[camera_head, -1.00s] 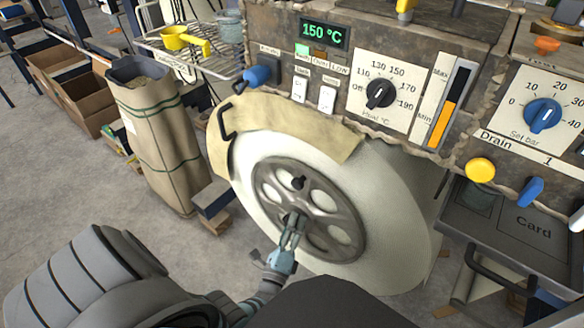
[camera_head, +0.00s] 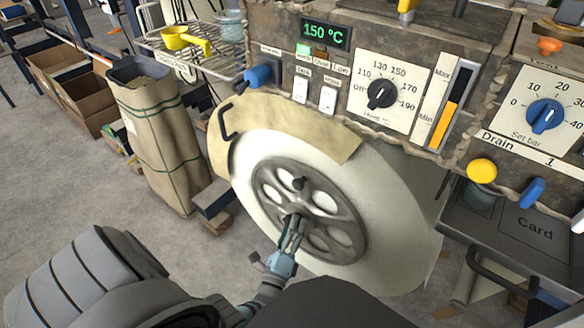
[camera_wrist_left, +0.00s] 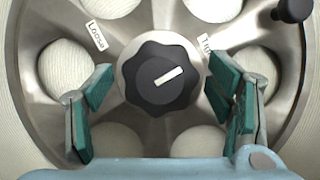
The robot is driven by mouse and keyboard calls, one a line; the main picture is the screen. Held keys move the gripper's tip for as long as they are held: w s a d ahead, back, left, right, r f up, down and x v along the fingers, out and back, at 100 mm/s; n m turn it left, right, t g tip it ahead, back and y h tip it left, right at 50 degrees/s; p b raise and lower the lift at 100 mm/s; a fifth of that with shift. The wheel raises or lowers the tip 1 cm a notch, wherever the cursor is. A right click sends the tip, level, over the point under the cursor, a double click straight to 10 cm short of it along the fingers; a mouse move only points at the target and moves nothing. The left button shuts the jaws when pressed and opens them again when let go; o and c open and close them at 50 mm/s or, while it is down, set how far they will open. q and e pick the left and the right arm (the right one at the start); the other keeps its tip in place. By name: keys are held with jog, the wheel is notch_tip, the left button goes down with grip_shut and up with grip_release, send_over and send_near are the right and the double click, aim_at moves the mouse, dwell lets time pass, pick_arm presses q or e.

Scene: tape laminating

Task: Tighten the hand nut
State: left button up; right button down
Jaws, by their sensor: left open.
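The hand nut (camera_wrist_left: 160,76) is a black lobed knob with a white line on its face, at the hub of the grey spoked wheel (camera_wrist_left: 225,38). White labels reading "Loose" (camera_wrist_left: 96,36) and "Tig…" (camera_wrist_left: 206,47) sit left and right of it; the white line tilts up toward the right label. My left gripper (camera_wrist_left: 160,95) is open, its green-padded fingers on either side of the nut; I cannot tell whether they touch it. In the head view my left gripper (camera_head: 292,232) is in front of the wheel (camera_head: 310,208) and hides most of the nut. My right gripper is not in view.
A small black crank knob (camera_head: 299,183) sticks out from the wheel above the hub. A large white roll (camera_head: 395,230) surrounds the wheel, with a beige cover (camera_head: 290,128) over its top. The control panel (camera_head: 345,55) stands above. A brown sack (camera_head: 155,135) stands left.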

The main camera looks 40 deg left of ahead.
pick_arm(q)
jog(key=v, duration=0.7)
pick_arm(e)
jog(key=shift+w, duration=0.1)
